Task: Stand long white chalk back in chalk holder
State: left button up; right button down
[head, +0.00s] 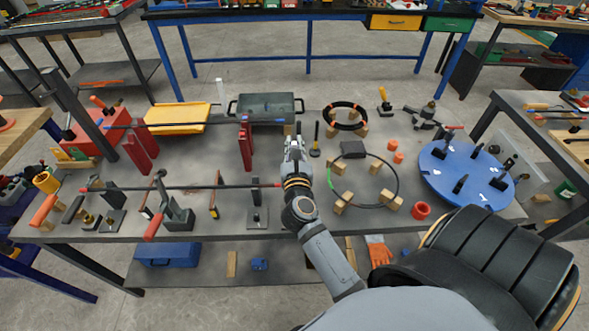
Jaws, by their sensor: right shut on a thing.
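My right gripper (294,145) reaches over the middle of the grey workbench (345,228), pointing toward its back. It is shut on a thin pale piece that looks like the long white chalk. That piece is mostly hidden by the fingers, so its tilt is unclear. A white upright piece (219,92) stands at the back edge, left of the gripper; I cannot tell if it belongs to the chalk holder. I cannot pick out the holder with certainty. My left gripper is not in view.
Long bars on stands cross the left half. Rings on wooden blocks (391,199) and a blue round board (466,175) fill the right. Small clear patches lie between.

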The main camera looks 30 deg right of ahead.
notch_tip(320, 180, down, 8)
jog(key=shift+r+b, duration=0.2)
jog(key=shift+b, duration=0.8)
jog(key=c, duration=1.4)
grip_release()
jog(key=shift+o, duration=0.2)
